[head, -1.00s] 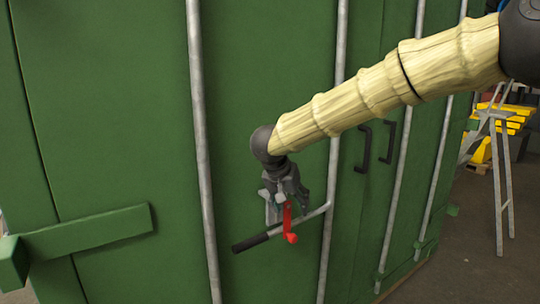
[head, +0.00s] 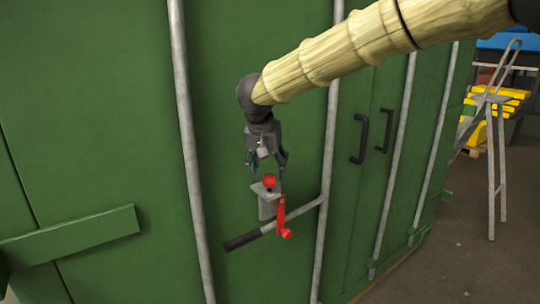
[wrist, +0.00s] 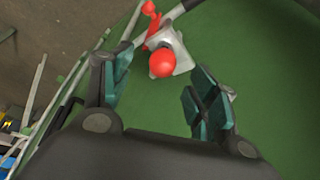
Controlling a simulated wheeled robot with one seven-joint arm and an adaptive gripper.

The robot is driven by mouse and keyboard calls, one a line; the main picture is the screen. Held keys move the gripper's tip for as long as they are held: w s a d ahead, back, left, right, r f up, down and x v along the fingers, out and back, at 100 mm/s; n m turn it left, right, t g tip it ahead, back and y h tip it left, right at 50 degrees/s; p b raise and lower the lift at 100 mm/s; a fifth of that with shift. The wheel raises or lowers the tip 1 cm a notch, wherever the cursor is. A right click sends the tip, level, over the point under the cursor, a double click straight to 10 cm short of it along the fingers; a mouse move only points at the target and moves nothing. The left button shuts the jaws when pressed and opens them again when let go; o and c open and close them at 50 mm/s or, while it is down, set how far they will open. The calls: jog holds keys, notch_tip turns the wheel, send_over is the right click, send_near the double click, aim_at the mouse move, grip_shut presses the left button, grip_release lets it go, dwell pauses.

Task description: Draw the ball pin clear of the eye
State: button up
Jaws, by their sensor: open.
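The ball pin (head: 269,181) shows as a red ball on a short dark neck just above a grey bracket (head: 267,205) on the green door. Its shank is hidden, and I cannot make out the eye itself. A red hasp (head: 282,215) hangs beside the bracket, across the handle bar. My gripper (head: 268,163) is open and empty, pointing down just above the ball. In the wrist view the ball (wrist: 162,63) lies ahead of the gap between the teal finger pads (wrist: 160,76), with the bracket plate (wrist: 178,48) behind it.
A grey handle bar with a black grip (head: 242,240) crosses below the bracket and joins a vertical rod (head: 325,200). Another rod (head: 187,130) stands left. Black door handles (head: 361,140) are to the right. A stepladder (head: 491,150) stands farther right.

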aim_at(268, 176)
jog(key=shift+a+f, duration=0.2)
jog(key=shift+f, duration=0.25)
jog(key=w+f, duration=0.2)
jog(key=f, duration=0.1)
jog(key=w+f+p, duration=0.1)
jog(key=shift+w+d+f, duration=0.2)
jog(key=shift+d+f, duration=0.05)
jog(key=shift+w+d+f, duration=0.1)
jog(key=shift+d+f, duration=0.05)
jog(key=shift+f, duration=0.1)
jog(key=shift+s+f, duration=0.1)
jog(key=shift+s, duration=0.35)
jog(key=shift+w+f, duration=0.25)
jog(key=shift+w, duration=0.15)
jog(key=shift+s+r, duration=0.2)
jog(key=shift+s, duration=0.05)
jog(key=c, duration=1.2)
jog(key=shift+w+r+p, duration=0.1)
jog(key=shift+r+p, duration=4.35)
jog(key=shift+p, duration=0.6)
jog(key=shift+c, duration=0.2)
notch_tip(268, 176, up, 6)
